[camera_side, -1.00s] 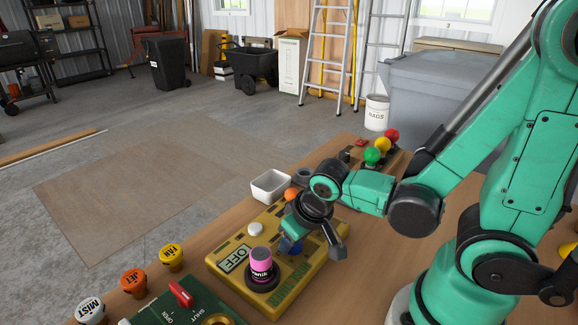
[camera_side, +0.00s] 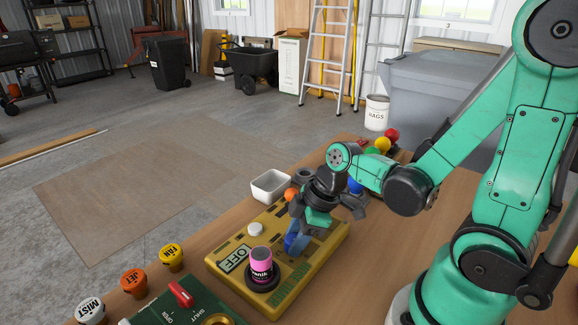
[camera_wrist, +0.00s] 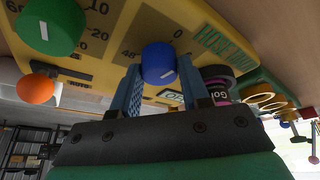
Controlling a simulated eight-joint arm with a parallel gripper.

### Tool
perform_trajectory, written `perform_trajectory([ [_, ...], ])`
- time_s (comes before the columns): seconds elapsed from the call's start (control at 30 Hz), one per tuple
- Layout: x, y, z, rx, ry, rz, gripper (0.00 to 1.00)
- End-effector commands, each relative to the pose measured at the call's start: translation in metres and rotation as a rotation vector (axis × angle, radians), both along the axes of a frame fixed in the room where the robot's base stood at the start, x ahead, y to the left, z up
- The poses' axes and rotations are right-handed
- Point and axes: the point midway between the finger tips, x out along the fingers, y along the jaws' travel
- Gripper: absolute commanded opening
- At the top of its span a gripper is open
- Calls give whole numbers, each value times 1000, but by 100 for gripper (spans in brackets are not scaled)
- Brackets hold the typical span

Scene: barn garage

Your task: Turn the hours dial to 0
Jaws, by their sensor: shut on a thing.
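A yellow control box (camera_side: 225,265) lies on the wooden table, with an OFF display and a white button. In the wrist view a blue dial (camera_wrist: 157,60), apparently the hours dial, sits between the blue pads of my gripper (camera_wrist: 160,82). Its white mark faces the lower right of that picture. Printed figures stand around it, only partly readable. A green dial (camera_wrist: 50,24) with its own figures is to the left. In the side view my gripper (camera_side: 297,243) reaches down onto the box and hides most of the blue dial.
A pink can (camera_side: 261,262) stands in a dark ring on the box. A white tray (camera_side: 270,187) and orange ball (camera_side: 291,195) are behind it. A green panel (camera_side: 190,310) with a red lever and labelled knobs (camera_side: 133,281) lie at lower left.

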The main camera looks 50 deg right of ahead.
Motion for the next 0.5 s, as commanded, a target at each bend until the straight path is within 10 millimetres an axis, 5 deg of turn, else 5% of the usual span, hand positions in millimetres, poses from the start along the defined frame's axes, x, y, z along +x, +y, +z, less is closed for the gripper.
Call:
perform_trajectory([
  [0.5,1,-1,0,-3,-1,222,0],
])
